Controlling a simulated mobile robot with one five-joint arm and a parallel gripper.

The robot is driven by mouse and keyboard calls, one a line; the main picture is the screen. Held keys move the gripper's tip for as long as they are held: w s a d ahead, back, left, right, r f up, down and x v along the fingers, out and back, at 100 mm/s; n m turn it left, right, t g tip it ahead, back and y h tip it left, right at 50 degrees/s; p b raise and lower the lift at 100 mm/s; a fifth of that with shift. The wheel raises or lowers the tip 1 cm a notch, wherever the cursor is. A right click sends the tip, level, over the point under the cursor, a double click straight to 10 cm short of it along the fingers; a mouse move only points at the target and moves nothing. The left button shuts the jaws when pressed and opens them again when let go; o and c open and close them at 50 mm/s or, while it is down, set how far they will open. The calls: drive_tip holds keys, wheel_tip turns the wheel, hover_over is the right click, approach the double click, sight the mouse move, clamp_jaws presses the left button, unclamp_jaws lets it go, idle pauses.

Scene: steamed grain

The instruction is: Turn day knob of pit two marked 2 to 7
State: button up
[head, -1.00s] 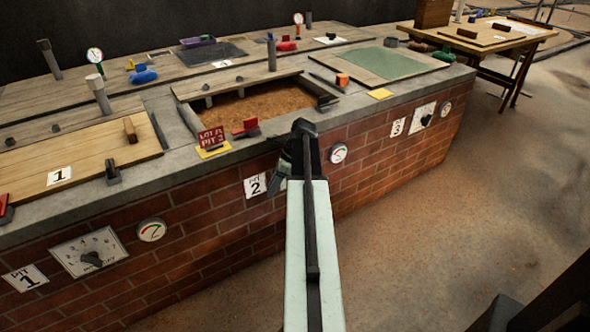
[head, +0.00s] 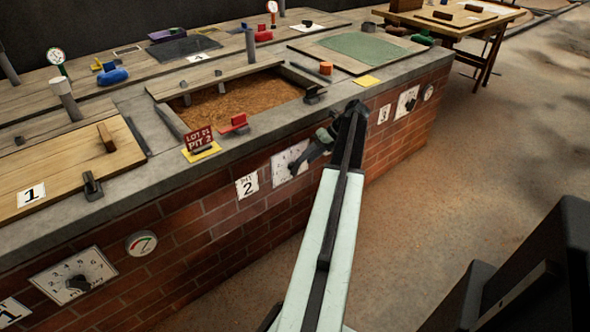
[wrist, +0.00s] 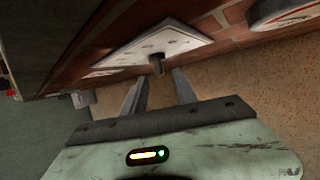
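Pit two's day dial plate (head: 283,162) is on the brick front, right of the "PIT 2" sign (head: 247,186); my gripper partly covers it in the head view. In the wrist view the white plate (wrist: 178,44) appears steeply slanted, and its dark knob (wrist: 157,64) sticks out toward me. My gripper (wrist: 160,77) is open, with its two fingers apart and the knob just beyond and between the tips. No contact is visible. My gripper also shows in the head view (head: 302,165), beside the plate. The knob's setting cannot be read.
Pit one's dial (head: 76,278) and gauge (head: 142,243) are at lower left. Pit three's dial (head: 407,102) is further right. A round gauge (wrist: 285,12) is at upper right in the wrist view. The counter edge overhangs the wall. The floor in front is clear.

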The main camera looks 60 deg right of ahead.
sight(297, 167)
drive_tip(key=b+x, duration=0.3)
drive_tip(key=x, duration=0.2)
drive_tip(key=shift+a+f+b, duration=0.1)
drive_tip(key=shift+f+b, duration=0.25)
drive_tip(key=shift+b, duration=0.05)
drive_tip(key=shift+w+a+f, duration=0.25)
drive_tip(key=shift+w, duration=0.15)
drive_tip(key=shift+r, duration=0.1)
clamp_jaws()
drive_tip(key=shift+d+f+y+b, duration=0.2)
drive_tip(key=shift+f+y+b, duration=0.15)
drive_tip(key=shift+b, duration=0.45)
drive_tip(key=shift+d+f+t+y+b, duration=0.15)
drive_tip(key=shift+f+t+y+b, duration=0.25)
drive_tip(key=shift+b, duration=0.55)
drive_tip(key=shift+r+m+y+b, duration=0.2)
drive_tip(key=shift+m+y+b, duration=0.2)
drive_tip(key=shift+y+b, duration=0.65)
drive_tip(key=shift+s+r+t+b, duration=0.1)
drive_tip(key=shift+r+t+b, duration=0.3)
drive_tip(key=shift+t, duration=0.1)
